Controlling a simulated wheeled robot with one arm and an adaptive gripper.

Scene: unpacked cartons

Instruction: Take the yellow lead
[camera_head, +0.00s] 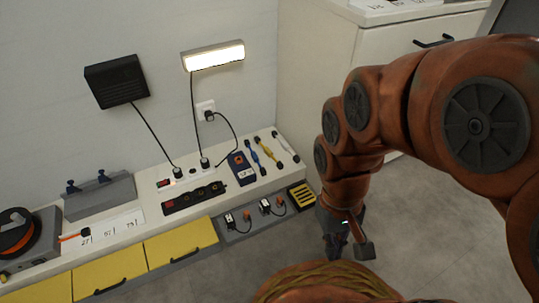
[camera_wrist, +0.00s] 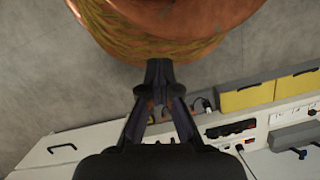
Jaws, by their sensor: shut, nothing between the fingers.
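The yellow lead (camera_head: 268,152) lies on the white counter (camera_head: 150,199), towards its right end. It lies between a blue lead (camera_head: 254,157) on its left and a white lead (camera_head: 285,148) on its right. My gripper (camera_head: 346,252) points down over the floor, to the right of and apart from the counter. In the wrist view my gripper (camera_wrist: 159,72) has its fingers together and holds nothing. I cannot make out the yellow lead in the wrist view.
A blue device (camera_head: 240,168) and a black power strip (camera_head: 194,197) lie left of the leads. Several short plugged cords sit in a grey tray (camera_head: 238,236) below the counter's front. A white cabinet (camera_head: 310,100) stands behind my arm.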

